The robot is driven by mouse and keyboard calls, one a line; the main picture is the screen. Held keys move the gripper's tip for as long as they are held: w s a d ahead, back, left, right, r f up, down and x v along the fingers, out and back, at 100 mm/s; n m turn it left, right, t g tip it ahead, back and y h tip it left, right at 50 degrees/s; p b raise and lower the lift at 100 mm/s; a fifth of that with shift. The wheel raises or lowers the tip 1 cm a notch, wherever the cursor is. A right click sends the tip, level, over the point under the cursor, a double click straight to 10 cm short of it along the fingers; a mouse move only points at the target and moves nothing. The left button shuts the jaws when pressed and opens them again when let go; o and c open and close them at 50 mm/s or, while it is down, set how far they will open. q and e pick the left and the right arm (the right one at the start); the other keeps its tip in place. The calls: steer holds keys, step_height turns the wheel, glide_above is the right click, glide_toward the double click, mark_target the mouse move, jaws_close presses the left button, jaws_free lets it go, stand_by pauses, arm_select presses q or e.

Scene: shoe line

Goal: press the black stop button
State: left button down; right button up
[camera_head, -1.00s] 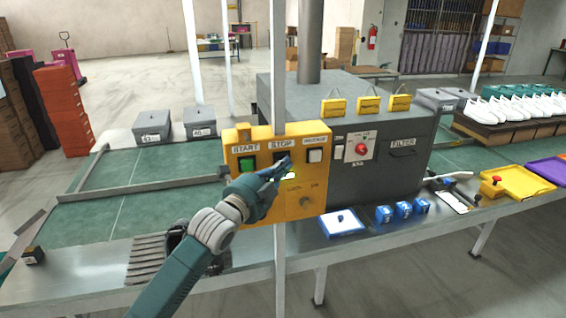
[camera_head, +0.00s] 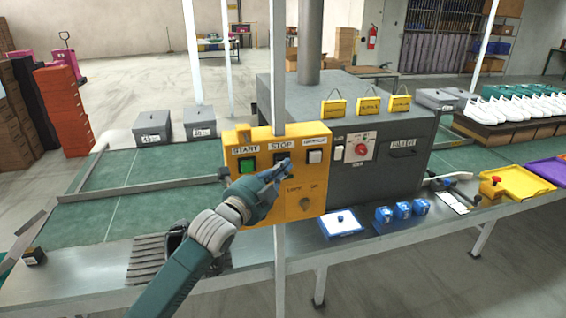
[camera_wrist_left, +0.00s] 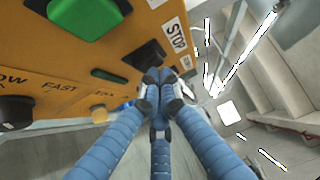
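The yellow control panel (camera_head: 312,190) stands on the line, with the black stop button (camera_head: 281,157) under the STOP label. The button also shows in the wrist view (camera_wrist_left: 148,53), dark and square, partly behind my fingertips. My left gripper (camera_head: 284,169) is at the panel, its blue fingers drawn together with nothing between them. In the wrist view the fingertips (camera_wrist_left: 157,85) overlap the button's lower edge; I cannot tell whether they touch it. The green start button (camera_head: 247,164) is to the left. A dark green lamp strip (camera_wrist_left: 109,76) lies below the buttons. My right gripper is out of view.
A white button (camera_head: 315,156) is right of stop, and a knob (camera_head: 305,204) is below. The grey machine (camera_head: 390,160) with a red switch (camera_head: 361,149) is to the right.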

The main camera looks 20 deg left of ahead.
arm_select(q)
steer(key=shift+s+d, duration=0.25)
steer(key=shift+s, duration=0.25)
steer(key=s+d+p, duration=0.1)
steer(key=s, duration=0.1)
steer(key=s+d+p, duration=0.1)
steer(key=s+d, duration=0.1)
stand_by(0.4)
steer(key=shift+a, duration=0.1)
stand_by(0.4)
